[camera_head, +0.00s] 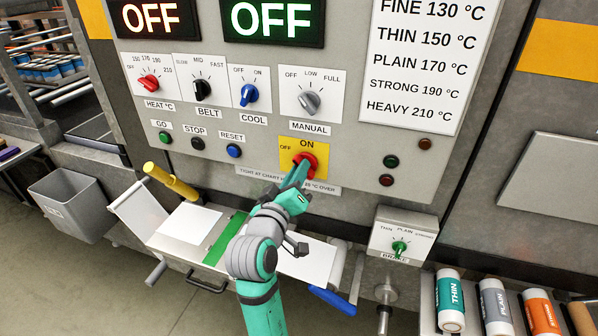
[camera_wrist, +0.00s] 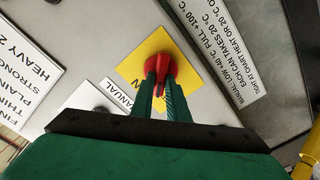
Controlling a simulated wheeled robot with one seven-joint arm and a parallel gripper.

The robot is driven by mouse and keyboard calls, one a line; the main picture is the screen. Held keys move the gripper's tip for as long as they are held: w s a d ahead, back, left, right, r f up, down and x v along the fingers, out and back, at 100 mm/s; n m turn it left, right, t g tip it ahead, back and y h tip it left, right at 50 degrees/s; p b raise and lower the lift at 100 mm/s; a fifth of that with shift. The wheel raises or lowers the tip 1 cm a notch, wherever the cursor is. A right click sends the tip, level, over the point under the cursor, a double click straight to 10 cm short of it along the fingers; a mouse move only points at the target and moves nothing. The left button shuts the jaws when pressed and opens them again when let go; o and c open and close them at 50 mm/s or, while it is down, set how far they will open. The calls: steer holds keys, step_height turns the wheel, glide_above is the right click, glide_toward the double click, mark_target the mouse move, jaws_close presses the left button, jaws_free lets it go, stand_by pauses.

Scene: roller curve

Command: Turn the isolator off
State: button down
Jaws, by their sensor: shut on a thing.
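The isolator is a red rotary knob (camera_head: 306,160) on a yellow plate (camera_head: 292,144) marked ON at the top and OFF at the left. My gripper (camera_head: 298,176) reaches up to it from below, with its fingers at the knob. In the wrist view the two green fingers (camera_wrist: 166,98) are shut on the red knob (camera_wrist: 160,68), one on each side of its grip. The yellow plate shows behind it, its lettering mostly hidden by the fingers. Which mark the knob points to is hard to tell, as the fingers cover part of it.
Above are the HEAT knob (camera_head: 149,83), BELT knob (camera_head: 202,89), COOL knob (camera_head: 249,94) and MANUAL knob (camera_head: 309,101). Two displays read OFF, the right one (camera_head: 272,20) in green. A BRAKE box (camera_head: 403,238) stands to the lower right. A yellow handle (camera_head: 170,181) sticks out at the left.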

steer(key=shift+f+n, duration=0.15)
steer(key=shift+n, duration=2.25)
steer(key=shift+f+n, duration=0.15)
steer(key=shift+n, duration=2.25)
steer(key=c, duration=1.7)
jaws_free()
steer(key=shift+a, duration=0.1)
steer(key=v, duration=1)
steer(key=shift+s+a, duration=0.1)
steer(key=shift+s, duration=0.3)
